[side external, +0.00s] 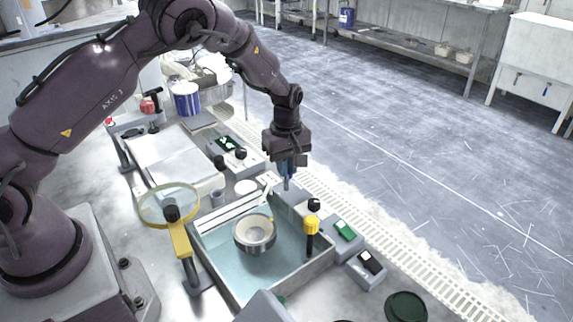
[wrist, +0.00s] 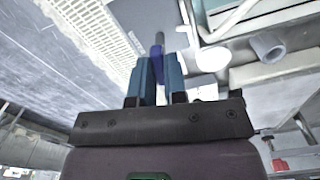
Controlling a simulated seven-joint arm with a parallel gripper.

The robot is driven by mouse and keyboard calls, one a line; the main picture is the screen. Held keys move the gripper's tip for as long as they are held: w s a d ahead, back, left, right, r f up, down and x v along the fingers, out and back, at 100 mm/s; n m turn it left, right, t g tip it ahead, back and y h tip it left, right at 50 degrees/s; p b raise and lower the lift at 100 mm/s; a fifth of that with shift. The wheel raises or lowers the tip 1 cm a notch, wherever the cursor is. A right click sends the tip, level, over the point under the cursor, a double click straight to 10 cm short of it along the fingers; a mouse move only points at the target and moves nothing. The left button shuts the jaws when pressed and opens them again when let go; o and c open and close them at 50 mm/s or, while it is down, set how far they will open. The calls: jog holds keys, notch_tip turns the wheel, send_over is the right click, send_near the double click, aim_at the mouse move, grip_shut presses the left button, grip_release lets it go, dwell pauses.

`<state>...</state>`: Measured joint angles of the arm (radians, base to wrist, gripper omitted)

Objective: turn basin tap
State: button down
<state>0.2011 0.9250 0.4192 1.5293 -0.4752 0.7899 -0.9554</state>
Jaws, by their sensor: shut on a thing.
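The basin (side external: 327,262) is a grey-rimmed tank of shallow blue-green water, with a round pot (side external: 255,234) in it. A white bent, lever-like part (side external: 266,193) at its back edge may be the tap; I cannot be sure. My gripper (side external: 287,166) points down above the basin's back corner. In the wrist view its two blue fingers (wrist: 158,72) are shut on a slim dark-blue piece with a grey tip (wrist: 158,42). I cannot tell whether this piece belongs to the tap or is loose. The basin's edge (wrist: 215,8) shows at the wrist view's top.
A grey cup (side external: 217,197) and white disc (side external: 246,187) sit behind. Open floor lies beyond the drain grating (side external: 352,208).

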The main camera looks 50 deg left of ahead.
jog(key=m, duration=1.1)
jog(key=shift+m, duration=2.2)
jog(key=c, duration=1.2)
grip_release()
jog(key=shift+o, duration=0.2)
notch_tip(320, 180, up, 13)
